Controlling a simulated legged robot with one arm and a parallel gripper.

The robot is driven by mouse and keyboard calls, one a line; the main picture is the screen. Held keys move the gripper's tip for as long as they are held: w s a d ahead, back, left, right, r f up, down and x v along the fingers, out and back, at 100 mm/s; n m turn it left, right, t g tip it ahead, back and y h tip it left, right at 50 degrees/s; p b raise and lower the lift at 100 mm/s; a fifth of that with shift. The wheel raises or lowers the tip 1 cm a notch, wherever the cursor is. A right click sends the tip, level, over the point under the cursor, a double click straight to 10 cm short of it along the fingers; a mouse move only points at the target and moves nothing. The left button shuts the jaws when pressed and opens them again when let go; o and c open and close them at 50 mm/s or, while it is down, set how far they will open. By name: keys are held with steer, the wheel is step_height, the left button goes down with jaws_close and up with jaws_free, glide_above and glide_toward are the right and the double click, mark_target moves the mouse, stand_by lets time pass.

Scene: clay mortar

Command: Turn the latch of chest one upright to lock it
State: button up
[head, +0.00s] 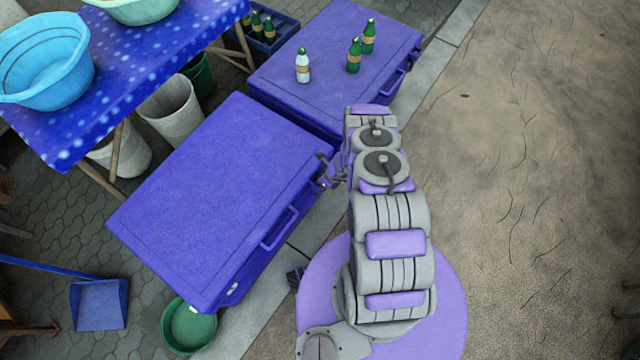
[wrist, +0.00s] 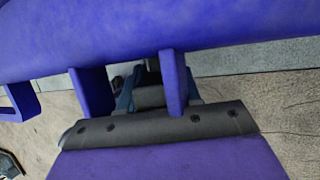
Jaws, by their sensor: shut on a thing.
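The near chest (head: 215,190) is a closed blue-purple box with a bare lid; its long right side faces my arm. In the head view my gripper (head: 328,170) is at that side, near the far corner, beyond the side handle (head: 280,228). In the wrist view the chest's blue edge (wrist: 160,30) crosses the top. My gripper (wrist: 148,80) is shut on a small part at the chest's side, which I take to be the latch. Blue upright pieces stand beside the jaws. The latch is mostly hidden, and I cannot tell its angle.
A spotted blue table (head: 130,75) with basins is at left. A green basin (head: 188,328) sits by the near chest. Open ground lies at right.

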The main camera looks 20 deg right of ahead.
steer(key=shift+c, duration=0.6)
steer(key=shift+w+a+r+p, duration=0.1)
steer(key=shift+r+p, duration=0.1)
steer(key=shift+p, duration=0.35)
steer(key=shift+t+h+p, duration=0.3)
steer(key=shift+t+p, duration=0.1)
steer(key=shift+p, duration=0.25)
steer(key=shift+a+f+n+t+h, duration=0.2)
steer(key=shift+n+t+h, duration=0.1)
steer(key=shift+h, duration=0.2)
steer(key=shift+d, duration=0.1)
steer(key=shift+d+h, duration=0.1)
steer(key=shift+h, duration=0.3)
steer(key=o, duration=1)
steer(key=shift+c, duration=0.2)
